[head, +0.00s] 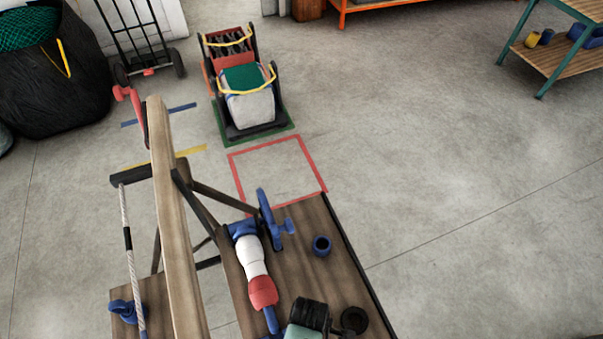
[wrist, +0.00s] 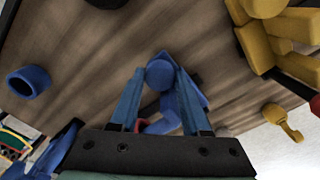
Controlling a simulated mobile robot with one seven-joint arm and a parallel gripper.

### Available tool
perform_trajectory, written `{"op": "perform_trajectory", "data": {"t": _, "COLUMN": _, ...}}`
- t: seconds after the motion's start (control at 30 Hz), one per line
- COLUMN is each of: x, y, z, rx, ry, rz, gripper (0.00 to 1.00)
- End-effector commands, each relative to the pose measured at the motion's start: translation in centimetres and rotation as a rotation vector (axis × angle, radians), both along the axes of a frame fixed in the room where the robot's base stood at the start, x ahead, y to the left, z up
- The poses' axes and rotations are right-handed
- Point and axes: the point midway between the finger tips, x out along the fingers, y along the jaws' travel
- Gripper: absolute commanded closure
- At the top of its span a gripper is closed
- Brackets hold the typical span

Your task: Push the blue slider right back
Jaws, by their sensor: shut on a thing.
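The blue slider (wrist: 160,72) shows a round knob and a blue body between my two fingers in the wrist view. My gripper (wrist: 158,84) has a blue finger on each side of it and is shut on it, low over the wooden bench top. In the head view, my gripper (head: 308,316) is at the bottom edge, and its fingertips and the held knob are hidden there. A blue part (head: 271,321) shows just left of it, at the end of a row of red and white pieces. I cannot tell whether it belongs to the slider.
A blue upright fitting (head: 268,218) stands at the bench's far end. Yellow parts (wrist: 285,30) are at the wrist view's right.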

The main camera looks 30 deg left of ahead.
Motion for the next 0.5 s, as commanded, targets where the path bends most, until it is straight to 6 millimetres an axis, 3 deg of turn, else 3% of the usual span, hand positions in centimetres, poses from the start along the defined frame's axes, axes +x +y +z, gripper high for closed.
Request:
{"op": "perform_trajectory", "data": {"t": 0.13, "x": -1.13, "y": -1.27, "z": 0.21, "rx": 0.000, "ry": 0.005, "rz": -0.004, "gripper": 1.00}}
{"op": "perform_trajectory", "data": {"t": 0.4, "x": -1.24, "y": -1.50, "z": -0.02, "rx": -0.004, "ry": 0.006, "rz": -0.004, "gripper": 1.00}}
{"op": "perform_trajectory", "data": {"t": 0.43, "x": -1.26, "y": -1.50, "z": -0.03, "rx": -0.004, "ry": 0.007, "rz": -0.004, "gripper": 0.52}}
{"op": "perform_trajectory", "data": {"t": 0.5, "x": -1.25, "y": -1.50, "z": -0.03, "rx": -0.004, "ry": 0.006, "rz": -0.004, "gripper": 0.39}}
